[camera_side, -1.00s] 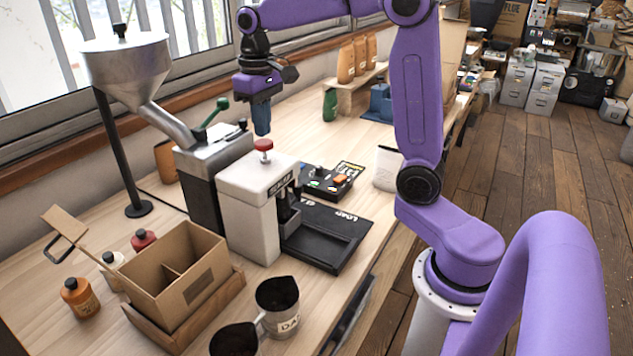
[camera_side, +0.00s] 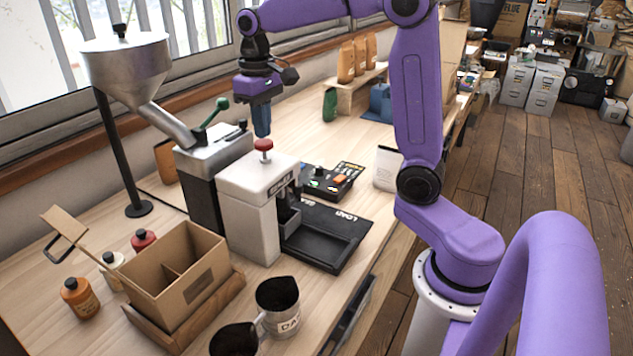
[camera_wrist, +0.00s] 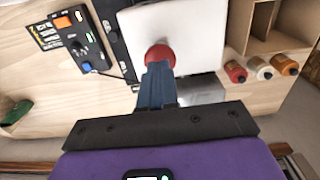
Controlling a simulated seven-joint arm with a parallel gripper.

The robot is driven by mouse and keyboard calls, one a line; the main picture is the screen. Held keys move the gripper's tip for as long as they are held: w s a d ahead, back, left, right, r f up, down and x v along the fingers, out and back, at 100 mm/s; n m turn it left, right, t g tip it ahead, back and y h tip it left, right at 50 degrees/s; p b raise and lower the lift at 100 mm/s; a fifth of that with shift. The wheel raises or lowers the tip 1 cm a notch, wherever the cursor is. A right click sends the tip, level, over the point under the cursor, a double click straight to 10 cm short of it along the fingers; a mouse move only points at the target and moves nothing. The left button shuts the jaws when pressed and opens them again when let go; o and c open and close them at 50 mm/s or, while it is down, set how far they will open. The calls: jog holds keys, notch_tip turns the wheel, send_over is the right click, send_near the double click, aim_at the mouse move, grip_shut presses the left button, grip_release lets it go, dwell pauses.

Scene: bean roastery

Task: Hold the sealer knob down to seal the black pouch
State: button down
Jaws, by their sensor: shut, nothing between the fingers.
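The white sealer (camera_side: 245,205) stands mid-bench with its red knob (camera_side: 263,144) on top. The knob also shows in the wrist view (camera_wrist: 160,54). My gripper (camera_side: 262,134) is shut and empty, pointing down directly over the knob. Its blue fingertips (camera_wrist: 157,70) are at or just above the knob's top; I cannot tell whether they touch. A black tray (camera_side: 335,262) marked LOAD lies in front of the sealer. A small dark shape (camera_side: 288,214) sits in the sealer's mouth; I cannot tell whether it is the black pouch.
A steel hopper (camera_side: 125,70) and a green-handled machine (camera_side: 205,160) stand behind the sealer at left. A cardboard box (camera_side: 205,285), small bottles (camera_side: 80,297) and a mug (camera_side: 280,305) are in front. A button panel (camera_side: 330,182) is to the right.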

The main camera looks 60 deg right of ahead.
aim_at(264, 142)
jog(key=shift+f, duration=1.6)
dwell(1.2)
jog(key=shift+r, duration=3.05)
jog(key=s+a+f+n, duration=0.3)
jog(key=s+a+n, duration=0.1)
jog(key=s+a, duration=0.25)
jog(key=s+f+n, duration=0.4)
jog(key=s, duration=0.6)
jog(key=s+a+f+n, duration=0.1)
jog(key=s+f+n, duration=0.3)
jog(key=s, duration=0.7)
jog(key=shift+a+f+n, duration=0.15)
jog(key=shift+f+n, duration=0.15)
jog(key=shift+f, duration=0.3)
